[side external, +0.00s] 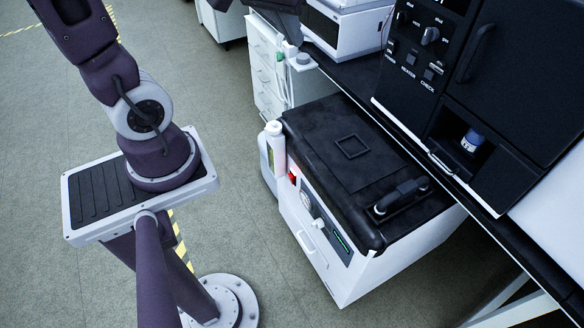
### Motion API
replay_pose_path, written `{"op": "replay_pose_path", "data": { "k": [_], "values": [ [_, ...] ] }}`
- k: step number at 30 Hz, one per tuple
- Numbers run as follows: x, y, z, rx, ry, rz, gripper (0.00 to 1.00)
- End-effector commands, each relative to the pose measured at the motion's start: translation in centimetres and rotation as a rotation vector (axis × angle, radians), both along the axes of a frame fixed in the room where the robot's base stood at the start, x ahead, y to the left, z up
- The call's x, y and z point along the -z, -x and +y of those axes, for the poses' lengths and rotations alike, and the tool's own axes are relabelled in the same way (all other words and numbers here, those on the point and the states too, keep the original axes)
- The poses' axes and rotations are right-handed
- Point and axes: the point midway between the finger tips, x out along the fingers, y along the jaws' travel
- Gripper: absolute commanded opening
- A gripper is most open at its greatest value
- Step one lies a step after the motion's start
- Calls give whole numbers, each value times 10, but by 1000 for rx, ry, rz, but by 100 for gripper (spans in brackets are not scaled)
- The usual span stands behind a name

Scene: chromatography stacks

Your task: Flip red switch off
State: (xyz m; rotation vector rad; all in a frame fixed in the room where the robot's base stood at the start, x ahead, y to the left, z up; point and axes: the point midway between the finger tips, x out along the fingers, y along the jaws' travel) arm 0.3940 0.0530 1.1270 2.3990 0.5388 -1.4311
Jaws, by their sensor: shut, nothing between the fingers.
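The red switch (292,178) is a small red rocker on the front face of a white box-shaped unit (334,276) with a black top, near that face's upper left corner. Its on or off position is too small to read.
A white bottle (275,148) stands beside the unit's left corner, close to the switch. A black handle (401,195) rises from the unit's lid. A black instrument (500,70) stands on the bench at right. The floor in front is clear.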

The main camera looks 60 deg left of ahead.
Motion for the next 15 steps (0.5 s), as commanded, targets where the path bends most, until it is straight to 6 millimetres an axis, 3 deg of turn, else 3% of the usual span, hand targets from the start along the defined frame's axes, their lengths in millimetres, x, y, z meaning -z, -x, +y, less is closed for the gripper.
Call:
{"op": "replay_pose_path", "data": {
  "k": [3, 7, 12, 15],
  "values": [
    [48, -40, 67, -208, 8, 15, 0],
    [114, -59, 141, -406, 2, 13, 0],
    [223, -44, 219, -603, 13, 18, 0],
    [296, -17, 237, -681, 63, 26, 0]
  ]
}}
